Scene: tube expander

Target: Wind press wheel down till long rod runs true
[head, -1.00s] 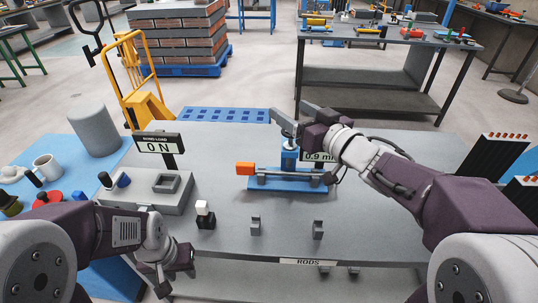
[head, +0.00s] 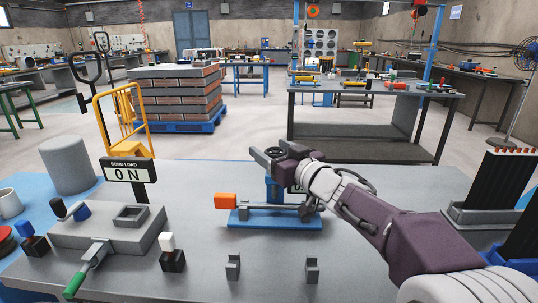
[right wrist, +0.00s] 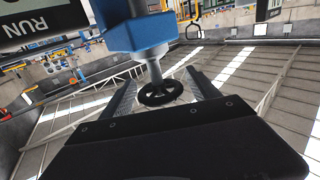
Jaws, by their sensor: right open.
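The blue press (head: 275,216) stands on the grey table, with an orange block (head: 226,201) at its left end. The long rod (head: 265,206) appears to lie along its base, partly behind my right wrist. My right gripper (head: 268,155) is open at the top of the press. In the right wrist view the dark press wheel (right wrist: 160,93) sits between the two spread fingers, with clear gaps at its sides. My left gripper is out of view.
A small black-and-white block (head: 172,253) and two rod rests (head: 233,266) are in front. A black rack (head: 495,187) stands at right.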

